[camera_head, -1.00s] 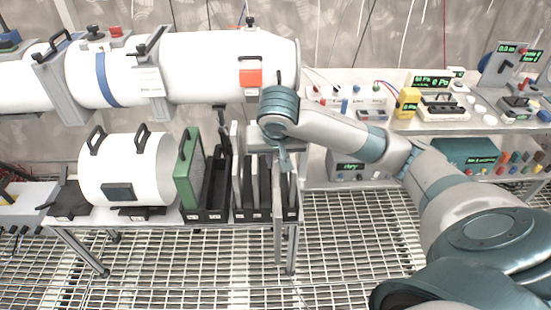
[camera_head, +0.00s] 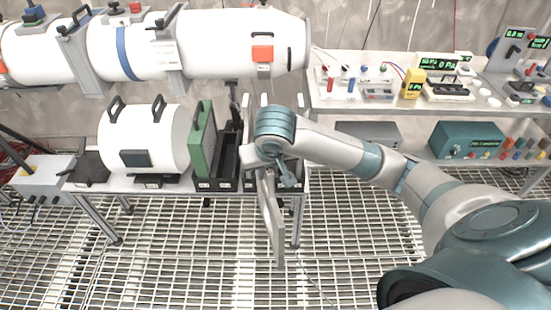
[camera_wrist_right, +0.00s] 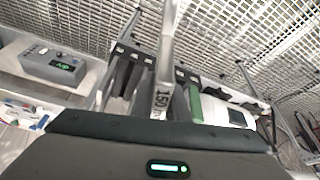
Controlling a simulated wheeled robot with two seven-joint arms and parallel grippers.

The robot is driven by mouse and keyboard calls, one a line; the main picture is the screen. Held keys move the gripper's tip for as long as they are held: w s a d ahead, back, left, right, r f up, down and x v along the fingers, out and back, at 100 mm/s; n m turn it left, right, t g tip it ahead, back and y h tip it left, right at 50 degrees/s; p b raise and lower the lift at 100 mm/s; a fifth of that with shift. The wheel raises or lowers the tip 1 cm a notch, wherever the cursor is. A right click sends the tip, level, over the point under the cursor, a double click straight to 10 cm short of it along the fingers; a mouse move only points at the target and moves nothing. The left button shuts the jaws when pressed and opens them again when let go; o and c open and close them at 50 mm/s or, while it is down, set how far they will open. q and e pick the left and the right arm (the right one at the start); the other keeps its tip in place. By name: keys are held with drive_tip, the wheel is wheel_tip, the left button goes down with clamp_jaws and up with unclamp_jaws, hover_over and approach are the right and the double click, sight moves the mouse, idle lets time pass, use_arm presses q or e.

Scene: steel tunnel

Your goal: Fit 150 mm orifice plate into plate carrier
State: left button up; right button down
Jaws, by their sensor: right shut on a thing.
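The orifice plate (camera_head: 270,220) is a thin grey plate seen nearly edge-on, tilted slightly, below my right gripper (camera_head: 268,165) in the head view. In the right wrist view the plate (camera_wrist_right: 167,50) carries a "150" label and stands upright ahead of the dark gripper body. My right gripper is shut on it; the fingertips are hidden. I cannot tell for sure which part is the plate carrier. My left gripper is not in view.
A large white pipe (camera_head: 220,42) runs above. An instrument bench (camera_head: 400,105) is at the right. The grating floor in front is open.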

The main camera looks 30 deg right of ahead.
sight(269, 204)
drive_tip(key=s+a+f+n+y, duration=0.1)
drive_tip(key=a+f+n, duration=0.2)
drive_tip(key=a, duration=0.3)
drive_tip(key=shift+s+a+f, duration=0.35)
drive_tip(key=shift+s, duration=0.05)
